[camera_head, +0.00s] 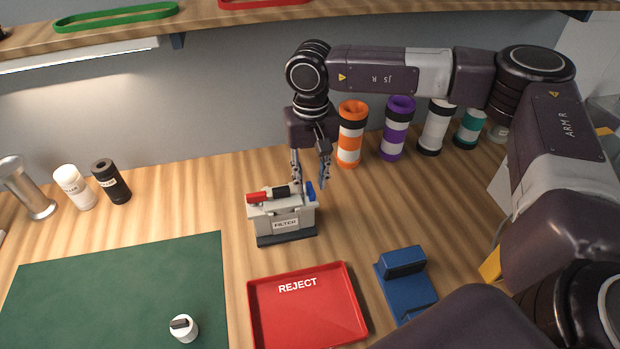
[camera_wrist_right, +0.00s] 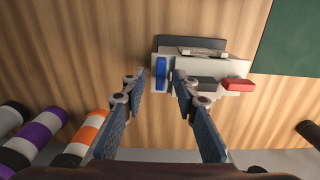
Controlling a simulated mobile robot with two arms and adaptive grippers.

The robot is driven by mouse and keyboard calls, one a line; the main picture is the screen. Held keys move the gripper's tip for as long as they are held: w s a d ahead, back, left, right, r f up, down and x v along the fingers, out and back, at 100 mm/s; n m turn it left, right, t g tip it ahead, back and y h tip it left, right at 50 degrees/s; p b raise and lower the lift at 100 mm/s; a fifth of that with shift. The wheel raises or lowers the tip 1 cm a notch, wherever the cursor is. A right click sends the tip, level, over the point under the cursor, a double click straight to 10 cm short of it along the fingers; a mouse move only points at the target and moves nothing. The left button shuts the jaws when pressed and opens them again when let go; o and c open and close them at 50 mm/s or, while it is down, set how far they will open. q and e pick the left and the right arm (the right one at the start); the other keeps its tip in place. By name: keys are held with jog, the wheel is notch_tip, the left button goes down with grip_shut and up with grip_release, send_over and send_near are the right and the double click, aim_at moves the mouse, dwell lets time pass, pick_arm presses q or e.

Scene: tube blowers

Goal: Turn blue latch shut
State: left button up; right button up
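The blue latch (camera_head: 310,191) is a small bar at the right end of the pale FILTER box (camera_head: 267,212). In the right wrist view the latch (camera_wrist_right: 160,71) lies across the box's end, at right angles to its long side. My right gripper (camera_head: 311,177) points down over that end of the box. In the wrist view my right gripper (camera_wrist_right: 159,78) is open, with one fingertip on each side of the latch. I cannot tell whether either finger touches it. My left gripper is not in view.
A red latch (camera_head: 256,197) and a black cylinder lie on the box top. A red REJECT tray (camera_head: 256,312) and a blue stand (camera_head: 412,290) are in front. Several banded tubes, including an orange one (camera_head: 350,150), stand behind right. A green mat (camera_head: 120,290) is left.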

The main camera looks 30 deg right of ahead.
jog(key=shift+w+f, duration=0.1)
jog(key=shift+f, duration=0.8)
grip_shut()
